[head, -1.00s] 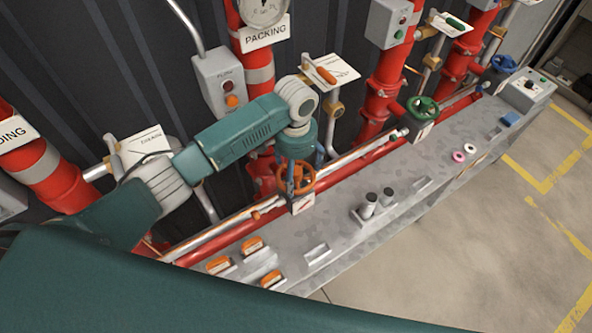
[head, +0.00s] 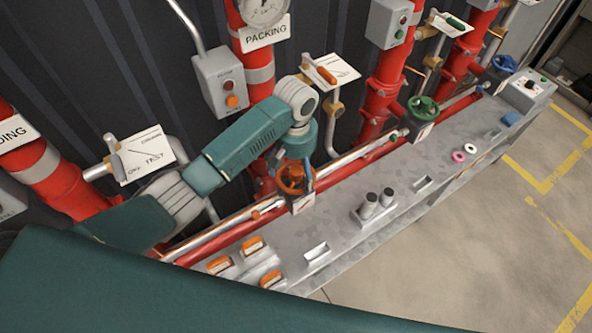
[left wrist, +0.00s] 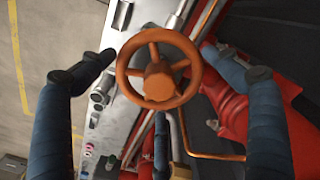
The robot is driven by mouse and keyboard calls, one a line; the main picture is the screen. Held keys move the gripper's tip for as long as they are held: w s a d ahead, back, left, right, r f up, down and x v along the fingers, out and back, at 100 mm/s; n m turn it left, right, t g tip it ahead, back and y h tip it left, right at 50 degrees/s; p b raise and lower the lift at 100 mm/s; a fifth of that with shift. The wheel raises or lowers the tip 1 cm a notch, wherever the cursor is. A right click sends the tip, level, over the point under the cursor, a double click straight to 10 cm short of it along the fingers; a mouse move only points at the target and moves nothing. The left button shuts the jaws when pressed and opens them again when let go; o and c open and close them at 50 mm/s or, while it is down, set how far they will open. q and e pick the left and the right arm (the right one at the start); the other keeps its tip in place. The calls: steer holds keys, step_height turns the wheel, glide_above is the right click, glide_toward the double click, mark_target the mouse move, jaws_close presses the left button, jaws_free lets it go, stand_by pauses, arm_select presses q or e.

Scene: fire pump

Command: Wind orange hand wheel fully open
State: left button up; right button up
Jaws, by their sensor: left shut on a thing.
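The orange hand wheel (head: 291,178) stands on the grey bench by the red pipes, in the middle of the head view. In the left wrist view the wheel (left wrist: 158,69) faces the camera, with its spokes and hub in plain sight. My left gripper (head: 303,168) is down at the wheel. Its blue fingers lie on both sides of the rim in the left wrist view (left wrist: 160,62), with a third finger below the hub. It is shut on the wheel, though the exact contact points are hard to see. My right gripper is not in view.
A green hand wheel (head: 422,108) and a blue one (head: 503,65) stand farther right along the bench (head: 345,238). Orange switches (head: 253,244) and two dark-topped cylinders (head: 370,203) sit on it. A grey control box (head: 220,84) hangs behind my arm. The floor at right is clear.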

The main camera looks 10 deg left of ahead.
arm_select(q)
steer(key=shift+w+a, duration=0.1)
steer(key=shift+a, duration=0.05)
steer(key=n, duration=0.8)
steer(key=shift+r, duration=0.1)
steer(key=shift+n, duration=0.7)
steer(key=n, duration=0.3)
steer(key=shift+n, duration=0.3)
steer(key=n, duration=0.3)
